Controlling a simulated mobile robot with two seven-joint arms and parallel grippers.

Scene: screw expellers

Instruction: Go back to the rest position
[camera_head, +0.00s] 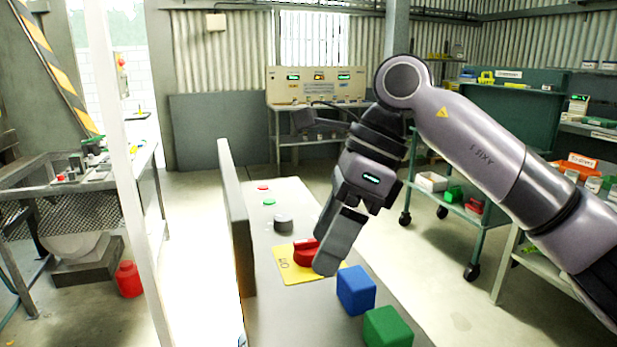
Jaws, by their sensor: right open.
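My right arm comes in from the right, and its gripper (337,240) hangs over the narrow grey table (275,318), fingers pointing down. The gripper is open. A red object (306,253) sits on a yellow card (290,272) right beside the fingertips, partly hidden by them; I cannot tell whether they touch it. A blue cube (356,290) and a green cube (388,328) stand on the near part of the table. My left gripper is not in view.
A round grey knob (283,222), a green button (269,202) and a red button (263,187) lie farther along the table. A raised panel (236,215) borders its left side. A wheeled green cart (478,232) stands to the right. A control panel (318,87) stands at the back.

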